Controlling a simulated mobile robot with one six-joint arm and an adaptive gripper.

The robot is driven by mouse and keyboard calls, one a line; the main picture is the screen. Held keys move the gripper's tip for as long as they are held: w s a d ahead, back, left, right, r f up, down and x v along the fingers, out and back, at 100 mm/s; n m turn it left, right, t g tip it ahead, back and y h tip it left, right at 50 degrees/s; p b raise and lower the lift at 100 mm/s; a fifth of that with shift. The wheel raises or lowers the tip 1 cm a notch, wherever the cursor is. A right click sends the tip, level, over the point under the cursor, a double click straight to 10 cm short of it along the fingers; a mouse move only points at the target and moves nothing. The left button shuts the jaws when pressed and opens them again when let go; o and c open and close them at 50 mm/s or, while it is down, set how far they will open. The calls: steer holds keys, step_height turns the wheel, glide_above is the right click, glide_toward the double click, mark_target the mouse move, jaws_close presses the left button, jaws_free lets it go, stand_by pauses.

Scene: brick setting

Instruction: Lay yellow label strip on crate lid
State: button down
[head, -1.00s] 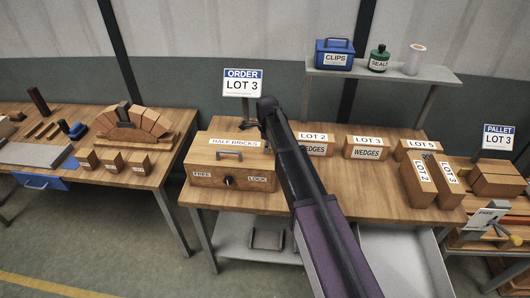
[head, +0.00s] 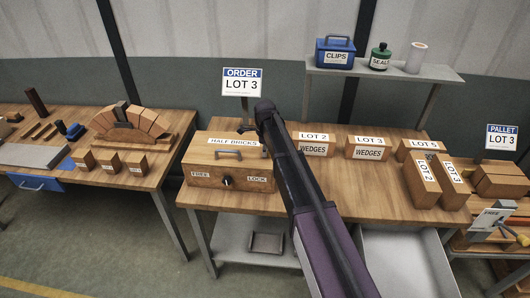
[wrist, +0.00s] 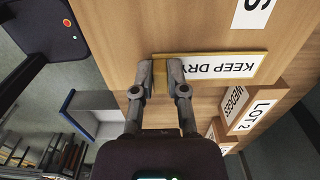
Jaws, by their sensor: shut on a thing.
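The yellow label strip (wrist: 225,68), with a white "KEEP DRY" face, shows in the wrist view. My gripper (wrist: 163,73) is shut on one end of it, and the rest sticks out to the right. The strip lies over the wooden crate lid (wrist: 175,25); I cannot tell whether it touches. In the head view, the crate lid (head: 202,147) is on the "HALF BRICKS" crate, with a handle on it and FREE and LOCK marks below. My arm's dark end stands at the crate's right side there; the fingers and strip cannot be made out.
Lot 2 wedges (head: 314,148) and Lot 3 wedges (head: 368,152) boxes stand right of the crate on the bench. An order sign (head: 241,84) rises behind it. A shelf (head: 385,73) holds a clips box (head: 335,57) and a green bottle (head: 380,60).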

steer(key=shift+f, duration=0.15)
steer(key=c, duration=0.7)
jaws_free()
steer(key=shift+o, duration=0.2)
step_height(320, 180, up, 12)
steer(key=p, duration=1.2)
steer(key=s+d+n, duration=1.8)
steer(key=s+d, duration=0.5)
steer(key=s, duration=0.3)
